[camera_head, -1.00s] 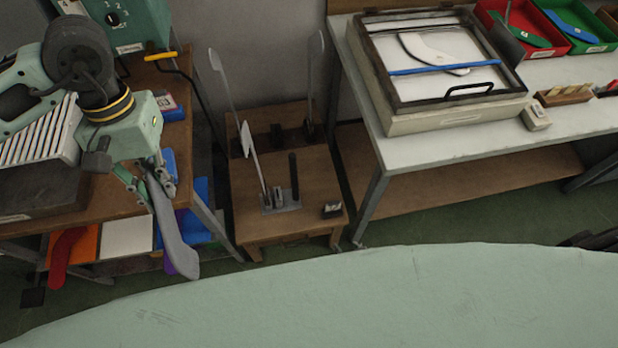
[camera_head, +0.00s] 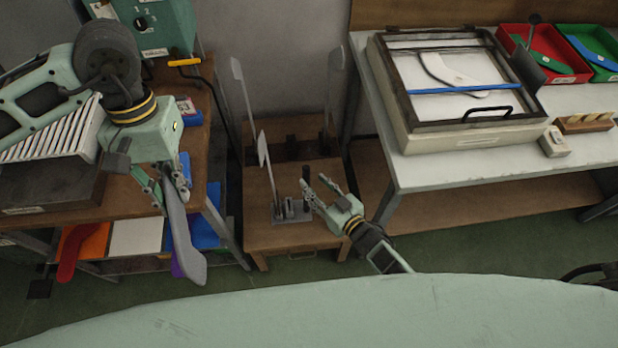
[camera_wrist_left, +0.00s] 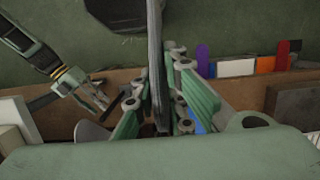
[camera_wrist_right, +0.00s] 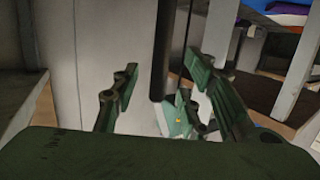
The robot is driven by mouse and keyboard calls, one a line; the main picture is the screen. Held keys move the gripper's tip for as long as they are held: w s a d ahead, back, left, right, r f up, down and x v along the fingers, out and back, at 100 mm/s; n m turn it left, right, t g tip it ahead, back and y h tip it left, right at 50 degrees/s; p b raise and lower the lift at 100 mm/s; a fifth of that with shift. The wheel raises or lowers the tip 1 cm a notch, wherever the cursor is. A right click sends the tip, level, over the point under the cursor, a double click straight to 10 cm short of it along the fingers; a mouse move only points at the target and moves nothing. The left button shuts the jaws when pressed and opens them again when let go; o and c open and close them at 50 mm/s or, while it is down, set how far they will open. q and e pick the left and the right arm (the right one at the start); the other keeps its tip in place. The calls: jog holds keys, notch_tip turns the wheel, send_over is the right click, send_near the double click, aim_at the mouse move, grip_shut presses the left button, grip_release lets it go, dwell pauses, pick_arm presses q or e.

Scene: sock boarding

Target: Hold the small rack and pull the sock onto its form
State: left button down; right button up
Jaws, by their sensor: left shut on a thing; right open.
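A long grey sock (camera_head: 182,240) hangs from my left gripper (camera_head: 165,195), which is shut on its upper end, left of the small stand. In the left wrist view the sock (camera_wrist_left: 156,60) runs between the fingers. The small rack (camera_head: 283,217) has a grey base, a thin pale upright form (camera_head: 264,155) and a dark post (camera_head: 306,174). It sits on a low wooden stand. My right gripper (camera_head: 316,187) is open beside the dark post, at the rack's right. In the right wrist view the post (camera_wrist_right: 163,60) shows between the open fingers; contact cannot be told.
Two more thin upright forms stand behind the rack. A wooden table (camera_head: 225,110) with a green machine (camera_head: 155,25) is at left, with coloured flat pieces below it. A white table (camera_head: 415,175) with a framed box (camera_head: 455,130) and red and green trays is at right.

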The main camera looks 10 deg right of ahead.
aim_at(309, 178)
jog(key=x, duration=0.4)
jog(key=shift+w+f, duration=0.1)
jog(key=shift+w, duration=0.25)
jog(key=shift+w+a, duration=0.35)
jog(key=c, duration=1)
jog(key=shift+o, duration=0.2)
jog(key=shift+f, duration=0.1)
